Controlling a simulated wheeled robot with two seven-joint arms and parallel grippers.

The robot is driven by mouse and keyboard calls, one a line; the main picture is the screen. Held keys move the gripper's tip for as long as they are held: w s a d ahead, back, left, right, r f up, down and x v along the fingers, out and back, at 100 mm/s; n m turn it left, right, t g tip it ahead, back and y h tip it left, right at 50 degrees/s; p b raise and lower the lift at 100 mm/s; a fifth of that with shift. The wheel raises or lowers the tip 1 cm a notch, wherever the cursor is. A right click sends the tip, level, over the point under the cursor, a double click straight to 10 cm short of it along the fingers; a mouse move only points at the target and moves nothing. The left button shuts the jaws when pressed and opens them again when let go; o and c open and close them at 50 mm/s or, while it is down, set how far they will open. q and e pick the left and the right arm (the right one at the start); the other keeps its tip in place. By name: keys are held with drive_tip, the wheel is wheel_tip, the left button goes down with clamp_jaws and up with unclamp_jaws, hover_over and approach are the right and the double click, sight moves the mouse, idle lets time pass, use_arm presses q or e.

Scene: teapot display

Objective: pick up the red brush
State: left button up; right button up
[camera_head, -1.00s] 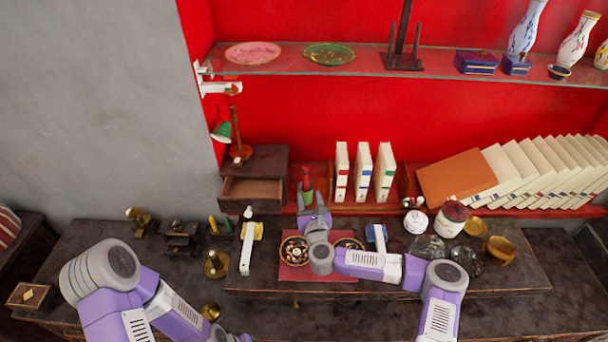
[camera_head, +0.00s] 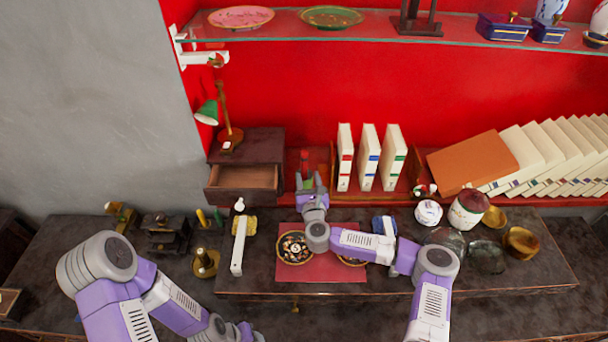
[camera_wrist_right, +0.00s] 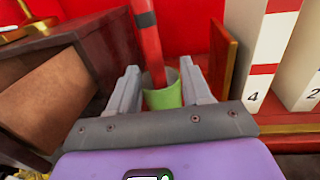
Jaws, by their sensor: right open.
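The red brush (camera_wrist_right: 151,45) stands a little tilted in a green cup (camera_wrist_right: 165,92) in the right wrist view. Its upper end runs out of the top of that view, past a black band. In the head view the brush (camera_head: 304,160) shows small, just beyond my right gripper (camera_head: 311,182), which mostly hides the cup. My right gripper (camera_wrist_right: 162,88) is open, with one finger on each side of the cup and the brush's lower part; I see no grip on either. My left gripper (camera_head: 252,333) is low at the bottom edge, partly cut off.
A small cabinet with an open drawer (camera_head: 240,178) stands close left of the cup. A wooden book end (camera_wrist_right: 222,60) and upright white books (camera_head: 367,158) stand close to the right. A red mat (camera_head: 328,272) with bowls lies in front. A glass shelf (camera_head: 350,31) spans above.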

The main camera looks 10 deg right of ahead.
sight(304, 173)
drive_tip(key=w, duration=0.4)
drive_tip(key=shift+a+f, duration=0.25)
drive_tip(key=shift+f, duration=0.1)
drive_tip(key=shift+w, duration=0.6)
drive_tip(key=shift+c, duration=0.2)
drive_tip(key=shift+d, duration=0.1)
clamp_jaws()
